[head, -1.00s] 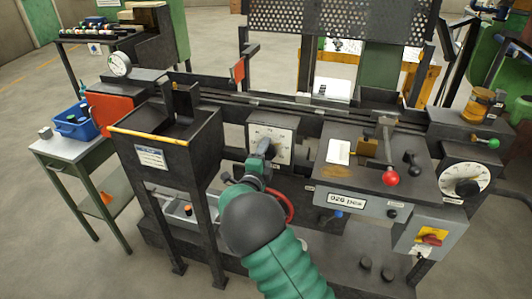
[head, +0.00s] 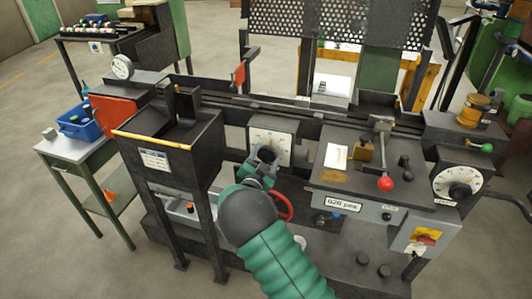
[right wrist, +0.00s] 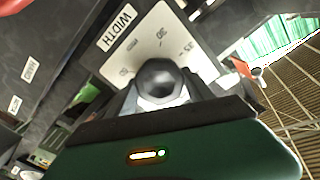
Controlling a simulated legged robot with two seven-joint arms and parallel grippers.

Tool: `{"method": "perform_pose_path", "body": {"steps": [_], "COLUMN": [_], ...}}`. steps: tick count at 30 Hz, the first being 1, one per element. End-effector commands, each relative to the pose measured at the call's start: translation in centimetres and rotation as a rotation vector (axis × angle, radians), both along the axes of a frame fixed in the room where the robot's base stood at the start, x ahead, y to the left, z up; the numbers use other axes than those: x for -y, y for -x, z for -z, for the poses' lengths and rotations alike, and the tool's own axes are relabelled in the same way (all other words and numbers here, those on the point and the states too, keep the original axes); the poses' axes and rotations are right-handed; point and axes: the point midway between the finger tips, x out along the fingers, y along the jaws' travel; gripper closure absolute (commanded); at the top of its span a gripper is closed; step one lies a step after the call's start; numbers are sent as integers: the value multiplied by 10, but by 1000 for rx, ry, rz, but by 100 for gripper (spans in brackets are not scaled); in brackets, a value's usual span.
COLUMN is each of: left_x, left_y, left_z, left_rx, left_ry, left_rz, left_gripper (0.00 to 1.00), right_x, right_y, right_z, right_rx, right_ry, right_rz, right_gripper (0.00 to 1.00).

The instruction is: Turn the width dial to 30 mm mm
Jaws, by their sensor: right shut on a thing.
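The width dial's pale square plate (head: 272,138) is on the front of the dark machine, left of the control panel. In the right wrist view the plate (right wrist: 184,42) carries a WIDTH label (right wrist: 117,28) and numbers, one reading 30. The dark faceted knob (right wrist: 160,80) sits between the fingers of my right gripper (right wrist: 160,96), which is shut on it. In the head view my right gripper (head: 262,160) covers the lower part of the dial, and the knob's pointer cannot be read. My left gripper is not in view.
A red-knobbed lever (head: 386,184) and a grey control panel (head: 350,203) are to the right. A red handwheel (head: 284,205) is just below right of my gripper. A dark hopper (head: 190,150) stands to the left. A second round dial (head: 460,184) is at far right.

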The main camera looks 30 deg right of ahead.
Motion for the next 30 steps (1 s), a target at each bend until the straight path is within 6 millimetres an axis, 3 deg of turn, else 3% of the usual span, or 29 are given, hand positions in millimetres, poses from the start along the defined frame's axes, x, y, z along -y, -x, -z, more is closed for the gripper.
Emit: {"method": "perform_pose_path", "body": {"steps": [30], "left_x": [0], "left_y": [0], "left_z": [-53], "left_rx": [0], "left_ry": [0], "left_rz": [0], "left_gripper": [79], "right_x": [-2], "right_y": [-3], "right_z": [-3], "right_rx": [-731], "right_ry": [625], "right_rz": [-2], "right_gripper": [80]}}
